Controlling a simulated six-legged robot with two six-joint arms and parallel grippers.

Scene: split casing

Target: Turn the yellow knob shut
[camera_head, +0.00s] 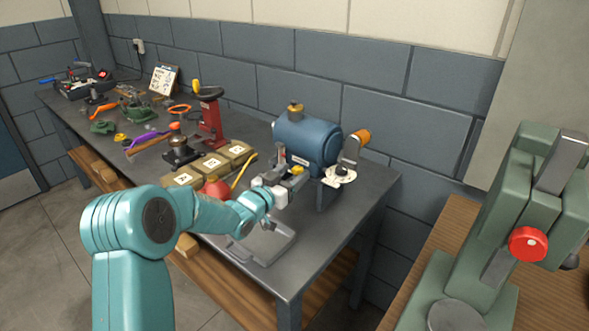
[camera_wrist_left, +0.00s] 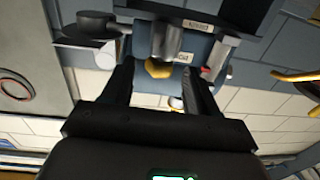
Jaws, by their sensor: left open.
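The yellow knob (camera_head: 297,170) sits low on the front of the blue cylindrical casing (camera_head: 306,140), which stands on the grey workbench. In the head view my left gripper (camera_head: 290,177) reaches in from the left, close in front of the knob and partly covering it. In the left wrist view the yellow knob (camera_wrist_left: 157,68) shows beyond the fingers, between the two dark jaws of the open left gripper (camera_wrist_left: 160,88). I cannot tell whether either finger touches it. My right gripper is not in view.
Beside the casing are a crank with an orange grip (camera_head: 361,136) and a pale round plate (camera_head: 339,175). A grey tray (camera_head: 262,244) lies at the bench's front. Several tools and boxes crowd the bench to the left. A green machine (camera_head: 510,220) stands at the right.

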